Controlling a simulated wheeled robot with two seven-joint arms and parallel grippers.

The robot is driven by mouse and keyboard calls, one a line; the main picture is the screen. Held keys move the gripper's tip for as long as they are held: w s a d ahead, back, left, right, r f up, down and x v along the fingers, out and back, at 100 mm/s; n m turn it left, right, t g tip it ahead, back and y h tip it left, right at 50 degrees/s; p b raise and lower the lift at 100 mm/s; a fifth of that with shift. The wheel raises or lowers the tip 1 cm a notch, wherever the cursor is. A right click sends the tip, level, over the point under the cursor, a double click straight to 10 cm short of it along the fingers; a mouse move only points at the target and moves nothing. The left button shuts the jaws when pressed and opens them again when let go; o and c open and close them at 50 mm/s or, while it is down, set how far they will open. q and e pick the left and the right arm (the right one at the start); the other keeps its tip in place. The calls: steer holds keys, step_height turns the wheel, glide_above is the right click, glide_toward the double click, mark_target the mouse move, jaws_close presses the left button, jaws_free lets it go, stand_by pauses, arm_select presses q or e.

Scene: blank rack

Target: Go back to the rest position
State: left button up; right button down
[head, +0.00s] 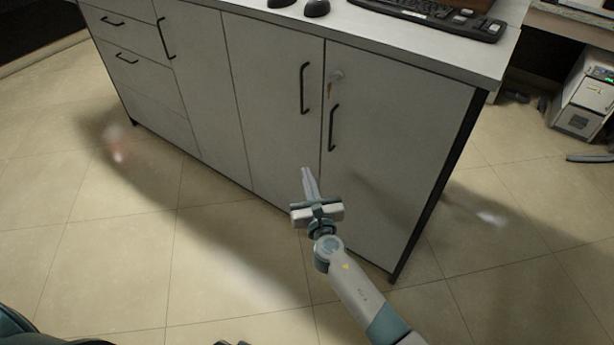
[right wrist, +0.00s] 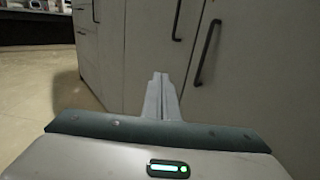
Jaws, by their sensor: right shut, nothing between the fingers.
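My right gripper (head: 310,184) reaches up from the lower right in the head view, in front of a grey cabinet (head: 270,125). Its two fingers are together with nothing between them. The fingers also show in the right wrist view (right wrist: 160,95), pointing at the lower part of the cabinet doors. The gripper is below the two black door handles and apart from them. My left gripper is not in view.
The cabinet's worktop (head: 440,55) carries a keyboard (head: 430,15) and two small dark objects. Black handles (head: 304,88) stick out from the doors, and a key hangs from a lock. A white device (head: 585,95) stands at the right. The tiled floor (head: 120,265) at the left is clear.

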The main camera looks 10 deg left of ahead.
stand_by(0.4)
steer(key=s+d+f+m+g+h+p, duration=0.1)
steer(key=s+d+f+m+g+h, duration=0.1)
steer(key=s+d+f+m, duration=0.35)
steer(key=s+d+f+m+g+h+p, duration=0.1)
steer(key=s+d+f+m+g, duration=0.15)
steer(key=d+f+m, duration=0.65)
steer(key=s+d+f+m+g+h+p, duration=0.1)
steer(key=s+d+f+m+h, duration=0.1)
steer(key=s+d+f+m, duration=0.5)
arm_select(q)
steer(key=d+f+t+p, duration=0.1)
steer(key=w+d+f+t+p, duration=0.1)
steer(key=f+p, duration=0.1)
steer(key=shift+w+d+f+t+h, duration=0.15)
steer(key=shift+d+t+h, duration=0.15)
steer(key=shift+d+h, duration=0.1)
arm_select(e)
steer(key=s+d+f+m+g, duration=0.1)
steer(key=s+d+f+m, duration=0.3)
steer(key=s, duration=0.4)
steer(key=s+d+f+m+g+h, duration=0.1)
steer(key=s+d+f+m+g, duration=0.1)
steer(key=s+d+f+m, duration=0.2)
steer(key=s+d+f+m+g, duration=0.2)
steer(key=s+d+f+m, duration=0.3)
steer(key=s, duration=0.8)
step_height(320, 180, down, 3)
steer(key=m, duration=0.4)
steer(key=shift+h, duration=0.3)
